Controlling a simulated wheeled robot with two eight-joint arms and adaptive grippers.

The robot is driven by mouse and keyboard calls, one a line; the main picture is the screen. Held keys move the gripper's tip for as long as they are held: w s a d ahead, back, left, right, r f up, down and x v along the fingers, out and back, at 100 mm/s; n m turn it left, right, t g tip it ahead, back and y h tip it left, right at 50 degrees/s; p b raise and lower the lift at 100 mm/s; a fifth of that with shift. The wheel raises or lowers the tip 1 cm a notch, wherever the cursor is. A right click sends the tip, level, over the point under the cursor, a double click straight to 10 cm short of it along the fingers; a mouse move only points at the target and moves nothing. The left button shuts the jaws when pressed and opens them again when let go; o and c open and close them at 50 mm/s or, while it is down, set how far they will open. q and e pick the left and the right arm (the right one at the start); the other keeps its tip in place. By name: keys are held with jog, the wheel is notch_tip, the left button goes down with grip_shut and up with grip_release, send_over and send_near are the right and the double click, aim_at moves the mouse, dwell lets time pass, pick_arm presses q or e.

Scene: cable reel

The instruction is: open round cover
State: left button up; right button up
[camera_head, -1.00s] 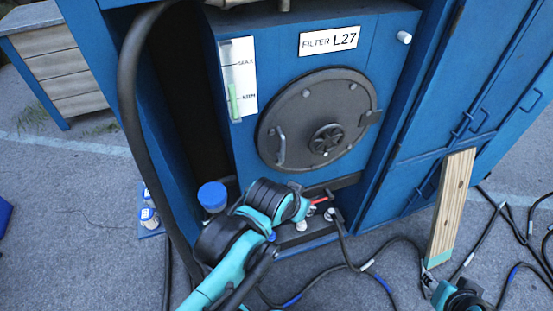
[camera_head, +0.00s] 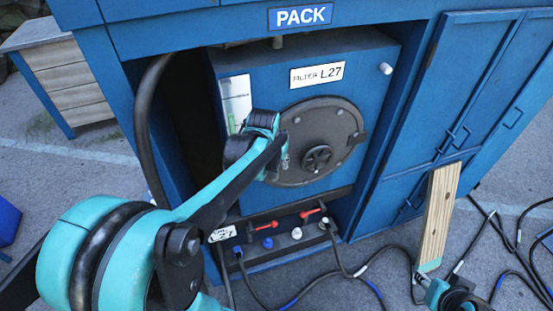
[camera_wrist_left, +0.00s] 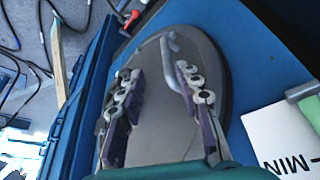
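The blue cabinet frame (camera_head: 425,50) surrounds the filter box. Red-handled valves (camera_head: 313,212) sit below the cover. Black cables lie on the ground, and a thick hose (camera_head: 146,120) runs down at the left.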

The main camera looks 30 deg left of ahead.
aim_at(276, 164)
pick_arm(q)
jog(key=shift+w+a+f, duration=0.2)
jog(key=shift+w+a, duration=0.3)
jog(key=shift+a, duration=0.2)
jog(key=b+x, duration=0.1)
jog(key=x, duration=0.6)
jog(key=shift+f+b, duration=0.2)
jog(key=shift+b, duration=0.15)
grip_shut()
